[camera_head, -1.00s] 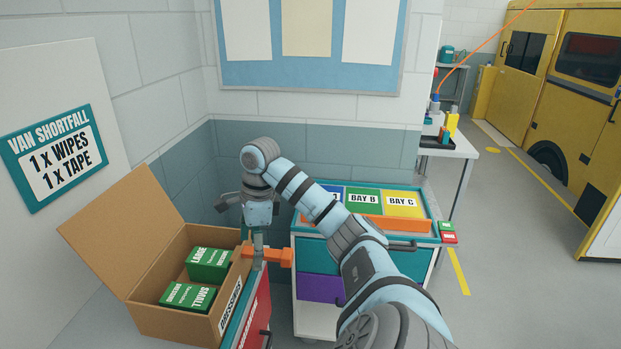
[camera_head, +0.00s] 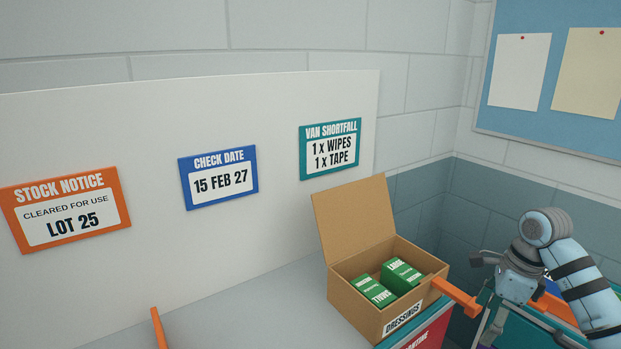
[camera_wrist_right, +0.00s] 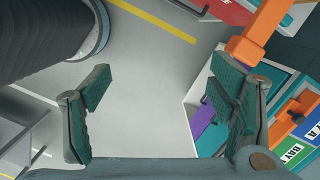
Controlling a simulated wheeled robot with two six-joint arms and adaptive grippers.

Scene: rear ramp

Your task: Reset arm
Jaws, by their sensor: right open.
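My right gripper (camera_head: 492,325) hangs fingers down at the right of the head view, beside the cardboard box; its fingertips are partly cut off by the frame. In the right wrist view my right gripper (camera_wrist_right: 158,88) is open, with bare grey floor between its dark green pads and nothing held. An orange bar (camera_head: 455,297) projects beside the box, left of the gripper. An orange piece (camera_wrist_right: 262,30) also shows close to the right finger in the wrist view. My left gripper is not in view.
The open cardboard box (camera_head: 352,305) holds green dressing packs (camera_head: 402,277). A red-fronted unit (camera_head: 432,333) is beside it. A white board (camera_head: 270,225) carries several signs. The trolley with bay labels shows in the wrist view, with a purple drawer (camera_wrist_right: 206,117).

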